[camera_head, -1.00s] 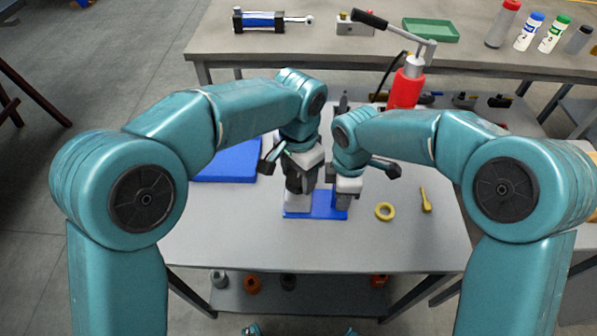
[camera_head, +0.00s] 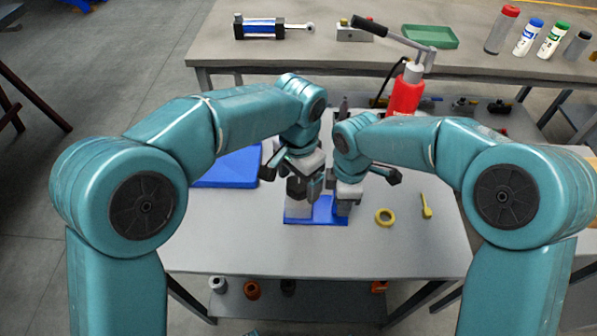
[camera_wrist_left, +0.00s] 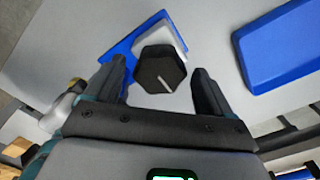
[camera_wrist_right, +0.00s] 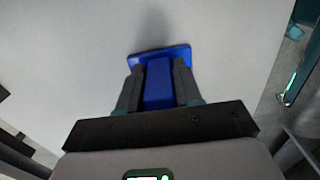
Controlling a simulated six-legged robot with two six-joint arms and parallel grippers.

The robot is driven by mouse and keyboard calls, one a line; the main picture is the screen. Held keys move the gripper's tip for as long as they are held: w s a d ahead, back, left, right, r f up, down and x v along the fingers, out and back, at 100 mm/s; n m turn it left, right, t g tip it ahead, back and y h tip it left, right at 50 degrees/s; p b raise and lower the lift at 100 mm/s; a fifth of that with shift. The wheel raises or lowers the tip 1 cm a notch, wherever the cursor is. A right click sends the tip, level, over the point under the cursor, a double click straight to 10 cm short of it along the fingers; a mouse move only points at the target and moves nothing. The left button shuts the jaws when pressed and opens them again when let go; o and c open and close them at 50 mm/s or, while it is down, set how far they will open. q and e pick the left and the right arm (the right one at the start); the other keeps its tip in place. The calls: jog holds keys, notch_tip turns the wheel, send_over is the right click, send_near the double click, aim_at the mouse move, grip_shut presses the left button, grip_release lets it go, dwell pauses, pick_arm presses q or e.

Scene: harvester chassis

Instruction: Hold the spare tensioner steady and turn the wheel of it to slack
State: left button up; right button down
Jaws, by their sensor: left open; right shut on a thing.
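The tensioner has a blue base plate (camera_head: 318,219) on the grey table in the head view. Its dark hexagonal wheel (camera_wrist_left: 160,72) shows in the left wrist view, with a white line toward the lower right. A light grey body (camera_wrist_left: 172,40) shows beneath it. My left gripper (camera_wrist_left: 160,85) is open, one finger on each side of the wheel, with gaps between. My right gripper (camera_wrist_right: 157,80) is shut on a blue upright block (camera_wrist_right: 158,85) of the tensioner, above the base plate. In the head view the arms and grippers partly hide the tensioner.
A blue flat case (camera_head: 228,169) lies to the left, and a red bottle jack (camera_head: 405,95) stands behind. The table's front is clear.

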aim_at(298, 183)
pick_arm(q)
notch_tip(298, 183, up, 12)
dwell(0.4)
pick_arm(e)
jog(key=c, duration=0.7)
grip_release()
